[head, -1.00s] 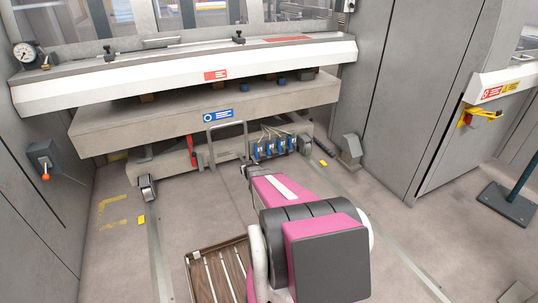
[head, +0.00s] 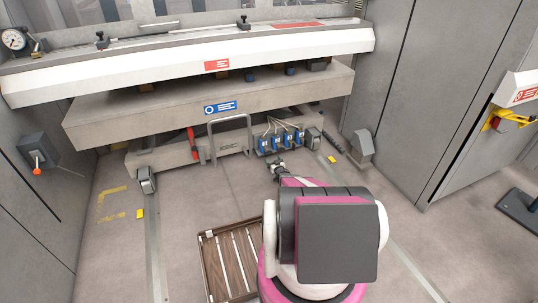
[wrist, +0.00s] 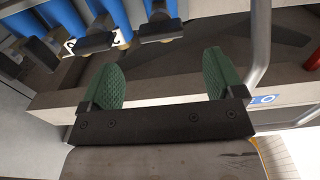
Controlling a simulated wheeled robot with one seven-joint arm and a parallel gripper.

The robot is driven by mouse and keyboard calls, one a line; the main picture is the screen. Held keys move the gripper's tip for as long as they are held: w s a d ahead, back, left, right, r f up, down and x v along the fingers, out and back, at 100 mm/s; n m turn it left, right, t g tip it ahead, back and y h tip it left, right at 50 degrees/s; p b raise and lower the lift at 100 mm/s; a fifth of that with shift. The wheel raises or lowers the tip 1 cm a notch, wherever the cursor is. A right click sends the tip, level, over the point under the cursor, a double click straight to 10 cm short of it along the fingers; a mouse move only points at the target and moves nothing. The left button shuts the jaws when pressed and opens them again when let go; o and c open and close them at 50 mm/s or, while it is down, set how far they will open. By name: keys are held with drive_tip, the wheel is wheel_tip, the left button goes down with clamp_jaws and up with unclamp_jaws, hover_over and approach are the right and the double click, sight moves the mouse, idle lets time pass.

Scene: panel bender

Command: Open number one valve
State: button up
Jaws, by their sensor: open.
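A row of several blue valves (head: 280,141) with pale levers or lines above them stands low on the front of the panel bender. In the wrist view, blue valve bodies (wrist: 68,20) with dark and brass fittings show at the top left, close up. White number labels show in part; I cannot tell which valve is number one. My gripper (head: 278,168) is just in front of the row, low down. Its two green-padded fingers (wrist: 162,82) are apart with nothing between them. The valves lie beyond the fingertips, and I see no contact.
A metal loop handle (head: 231,136) stands left of the valves, with a red lever (head: 193,142) farther left. The bender's heavy beam (head: 160,118) overhangs the valves. A slatted wooden platform (head: 228,262) lies on the floor at front. Open floor lies to the left.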

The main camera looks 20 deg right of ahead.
sight(269, 154)
drive_tip(key=w, duration=0.8)
drive_tip(key=shift+w+a, duration=0.2)
drive_tip(key=shift+c, duration=0.3)
drive_tip(key=c, duration=0.9)
